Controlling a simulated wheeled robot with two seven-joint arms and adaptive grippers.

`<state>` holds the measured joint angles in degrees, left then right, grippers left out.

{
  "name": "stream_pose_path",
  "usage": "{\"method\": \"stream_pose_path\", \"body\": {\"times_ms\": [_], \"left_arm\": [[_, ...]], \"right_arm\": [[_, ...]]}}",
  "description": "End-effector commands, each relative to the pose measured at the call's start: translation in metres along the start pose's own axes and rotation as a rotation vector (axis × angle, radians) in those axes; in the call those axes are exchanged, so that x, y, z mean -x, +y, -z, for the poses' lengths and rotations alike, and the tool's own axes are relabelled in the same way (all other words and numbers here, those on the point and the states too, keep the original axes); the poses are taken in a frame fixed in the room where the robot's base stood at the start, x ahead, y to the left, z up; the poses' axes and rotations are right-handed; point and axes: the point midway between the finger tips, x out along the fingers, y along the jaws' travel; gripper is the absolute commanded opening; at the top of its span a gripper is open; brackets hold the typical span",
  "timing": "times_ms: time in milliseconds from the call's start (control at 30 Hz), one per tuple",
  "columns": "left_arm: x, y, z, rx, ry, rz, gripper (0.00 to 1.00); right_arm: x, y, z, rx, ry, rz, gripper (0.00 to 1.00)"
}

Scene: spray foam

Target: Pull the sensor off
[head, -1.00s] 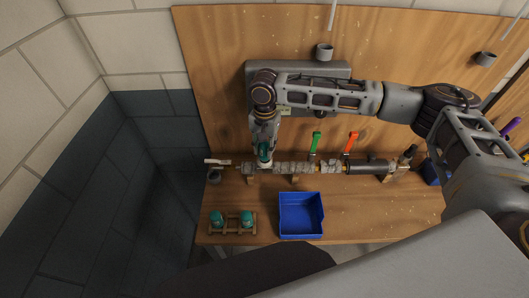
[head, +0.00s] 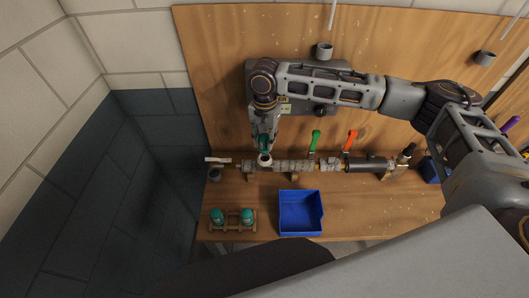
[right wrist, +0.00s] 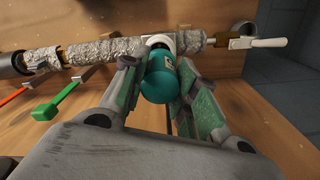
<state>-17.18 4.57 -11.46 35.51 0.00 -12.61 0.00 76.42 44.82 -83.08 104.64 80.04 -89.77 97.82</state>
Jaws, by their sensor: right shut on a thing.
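The sensor (head: 264,147) is a teal cylinder with a white end, at the left part of the foil-wrapped pipe (head: 292,167). It also shows in the right wrist view (right wrist: 159,80), with its white end (right wrist: 158,40) next to the pipe. I cannot tell whether the white end still touches the pipe. My right gripper (head: 264,142) is shut on the sensor, with green-padded fingers on both sides in the right wrist view. My left gripper is not in view.
A wooden rack (head: 232,228) with two teal cylinders stands at the front left of the bench. A blue bin (head: 300,235) is beside it. A green lever (head: 315,140) and an orange lever (head: 350,140) rise from the pipe. A wooden board (head: 225,90) stands behind.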

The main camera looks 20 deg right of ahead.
Motion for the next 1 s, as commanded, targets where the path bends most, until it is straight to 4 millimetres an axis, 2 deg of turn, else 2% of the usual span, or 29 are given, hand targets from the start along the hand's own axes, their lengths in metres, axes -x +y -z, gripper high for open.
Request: {"method": "stream_pose_path", "body": {"times_ms": [700, 1000], "left_arm": [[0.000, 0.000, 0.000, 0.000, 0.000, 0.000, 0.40], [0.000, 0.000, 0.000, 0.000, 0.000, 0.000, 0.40]], "right_arm": [[0.021, 0.000, 0.000, 0.001, 0.001, 0.000, 0.00], [0.023, 0.000, 0.000, 0.001, 0.001, 0.000, 0.00]]}}
